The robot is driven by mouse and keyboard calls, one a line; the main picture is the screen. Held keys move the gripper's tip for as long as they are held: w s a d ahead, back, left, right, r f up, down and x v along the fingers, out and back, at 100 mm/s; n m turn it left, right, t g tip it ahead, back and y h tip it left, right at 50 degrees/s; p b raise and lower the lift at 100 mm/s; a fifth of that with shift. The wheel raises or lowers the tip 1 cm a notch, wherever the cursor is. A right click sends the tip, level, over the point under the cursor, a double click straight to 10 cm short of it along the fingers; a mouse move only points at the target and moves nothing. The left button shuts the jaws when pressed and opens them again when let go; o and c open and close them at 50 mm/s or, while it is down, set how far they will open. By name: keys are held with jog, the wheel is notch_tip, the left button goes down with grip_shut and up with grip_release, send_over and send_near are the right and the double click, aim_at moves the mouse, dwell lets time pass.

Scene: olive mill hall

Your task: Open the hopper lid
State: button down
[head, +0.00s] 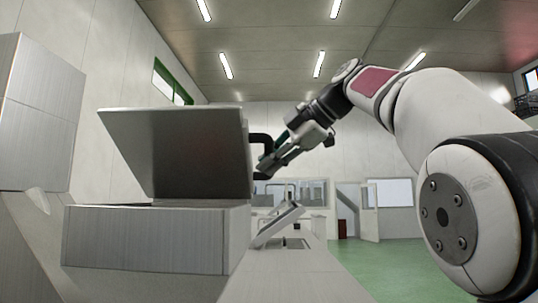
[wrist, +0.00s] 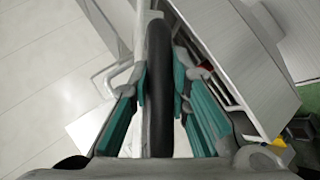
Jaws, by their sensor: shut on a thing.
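The grey metal hopper (head: 150,238) stands at the left in the head view. Its lid (head: 180,152) is raised and tilted well up, with a dark gap showing under it along the hopper's top. A black handle (head: 257,138) sticks out from the lid's right side. My gripper (head: 267,166) reaches it from the right and is shut on it. In the wrist view the handle shows as a thick black bar (wrist: 159,50) between the teal fingers of my gripper (wrist: 160,85). The inside of the hopper is hidden.
A tall grey cabinet (head: 36,115) stands at the far left. Behind the hopper are a tilted panel (head: 279,222) and a counter with a sink. The green floor (head: 375,262) at the right is clear up to an open door (head: 369,212).

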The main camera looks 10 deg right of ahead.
jog(key=shift+w+d+r+p, duration=0.1)
jog(key=shift+w+r+p, duration=0.15)
jog(key=shift+r+p, duration=0.25)
jog(key=shift+r, duration=0.2)
jog(key=c, duration=1.5)
grip_release()
jog(key=shift+w+f+g, duration=0.1)
jog(key=shift+g, duration=0.2)
jog(key=s+d+r, duration=0.1)
jog(key=s+d, duration=0.6)
jog(key=s+d+r, duration=0.1)
jog(key=s+d, duration=0.3)
jog(key=shift+s+d+r, duration=0.15)
jog(key=shift+d+r, duration=0.1)
jog(key=shift+r, duration=0.1)
